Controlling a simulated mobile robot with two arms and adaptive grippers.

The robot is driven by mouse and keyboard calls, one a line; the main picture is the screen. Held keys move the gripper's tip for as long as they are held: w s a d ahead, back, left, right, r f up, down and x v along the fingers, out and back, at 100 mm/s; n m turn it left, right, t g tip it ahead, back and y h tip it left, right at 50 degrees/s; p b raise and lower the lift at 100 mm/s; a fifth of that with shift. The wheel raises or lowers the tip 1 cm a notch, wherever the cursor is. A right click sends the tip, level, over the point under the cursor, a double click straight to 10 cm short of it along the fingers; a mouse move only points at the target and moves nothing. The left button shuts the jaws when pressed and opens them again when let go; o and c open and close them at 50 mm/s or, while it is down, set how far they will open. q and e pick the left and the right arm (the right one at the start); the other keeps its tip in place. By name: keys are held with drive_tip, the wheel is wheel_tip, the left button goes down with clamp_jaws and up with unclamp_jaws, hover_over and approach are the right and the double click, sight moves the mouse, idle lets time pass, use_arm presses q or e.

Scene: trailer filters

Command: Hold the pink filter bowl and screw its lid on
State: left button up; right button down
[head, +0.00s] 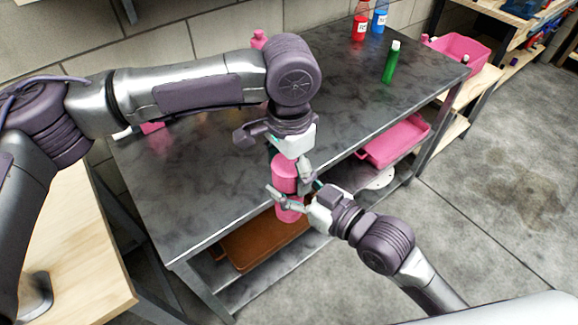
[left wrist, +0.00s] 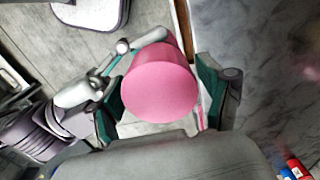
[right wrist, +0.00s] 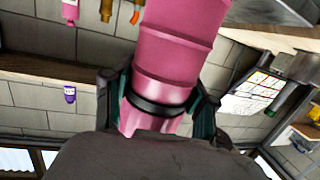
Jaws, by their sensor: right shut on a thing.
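The pink filter stands upright in front of the metal table's edge, with its upper pink part, the lid (head: 285,174), above the pink bowl (head: 290,214). My right gripper (head: 291,203) is shut on the bowl from the side. The right wrist view shows the pink body (right wrist: 170,55) and a dark ring (right wrist: 158,104) between its fingers. My left gripper (head: 287,160) points down over the lid. In the left wrist view the round pink top (left wrist: 160,92) sits between its open fingers, with a small gap on the right. The lid-to-bowl joint is partly hidden by fingers.
The dark metal table (head: 220,190) holds a green bottle (head: 391,62), a red bottle (head: 360,27) and a blue bottle (head: 379,18) at the back right. Below are a pink tray (head: 396,140) and a brown tray (head: 262,238). A wooden table (head: 75,240) stands at left.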

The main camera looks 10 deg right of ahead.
use_arm(q)
drive_tip(key=c, duration=0.9)
drive_tip(key=o, duration=1.3)
drive_tip(key=shift+r, duration=0.1)
wheel_tip(320, 180, up, 12)
drive_tip(key=shift+f, duration=0.1)
